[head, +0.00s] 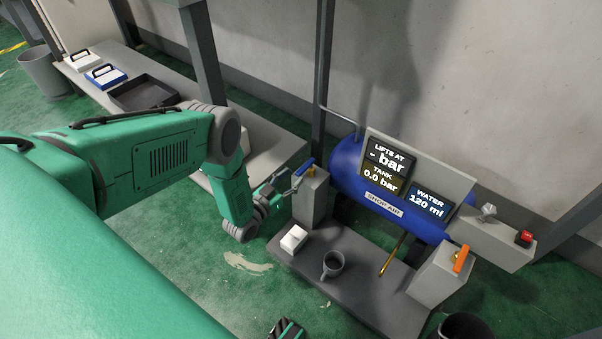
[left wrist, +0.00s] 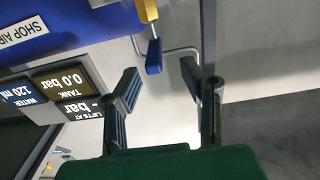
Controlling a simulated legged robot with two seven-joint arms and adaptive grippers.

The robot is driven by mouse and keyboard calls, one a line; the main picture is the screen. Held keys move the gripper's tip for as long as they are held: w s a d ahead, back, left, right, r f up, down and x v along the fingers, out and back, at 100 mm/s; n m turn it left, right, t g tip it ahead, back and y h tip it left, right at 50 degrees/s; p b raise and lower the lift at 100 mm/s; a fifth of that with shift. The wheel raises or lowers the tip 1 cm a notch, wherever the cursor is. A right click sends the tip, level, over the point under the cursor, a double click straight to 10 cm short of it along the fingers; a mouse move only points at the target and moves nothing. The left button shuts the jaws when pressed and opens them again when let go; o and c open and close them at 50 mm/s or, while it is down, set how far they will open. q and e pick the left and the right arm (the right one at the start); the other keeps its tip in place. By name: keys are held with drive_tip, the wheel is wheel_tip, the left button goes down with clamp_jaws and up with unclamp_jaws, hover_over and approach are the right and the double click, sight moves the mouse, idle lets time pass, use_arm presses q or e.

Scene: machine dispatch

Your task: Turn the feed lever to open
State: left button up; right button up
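A blue-handled lever (head: 304,166) sits on top of a grey post at the left end of the blue tank. In the left wrist view the blue handle (left wrist: 154,57) hangs from a brass-coloured valve body (left wrist: 147,10). My left gripper (head: 277,184) is just left of this lever. Its two fingers (left wrist: 160,85) are spread apart, with the handle's end beyond them, near the gap, and nothing held. An orange lever (head: 461,258) is on the right-hand grey box. No label shows which is the feed lever. Part of my right gripper (head: 287,330) seems to show at the bottom edge.
The blue tank (head: 345,160) carries displays reading tank 0.0 bar and water 120 ml. A red button (head: 524,238) is at right. A bent pipe (left wrist: 180,51) runs behind the blue handle.

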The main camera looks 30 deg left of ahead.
sight(298, 175)
use_arm(q)
drive_tip(key=w, duration=0.2)
drive_tip(key=w+d+b, duration=0.1)
drive_tip(key=w, duration=0.1)
drive_tip(key=shift+d+r, duration=0.2)
drive_tip(key=shift+w, duration=0.5)
drive_tip(key=shift+a+f, duration=0.1)
drive_tip(key=shift+a, duration=0.25)
drive_tip(key=c, duration=0.6)
drive_tip(key=shift+d, duration=0.1)
clamp_jaws()
drive_tip(key=shift+d, duration=0.15)
use_arm(e)
drive_tip(key=shift+d+f, duration=0.2)
drive_tip(key=shift+f, duration=0.4)
drive_tip(key=shift+d+f, duration=0.2)
drive_tip(key=shift+f, duration=0.35)
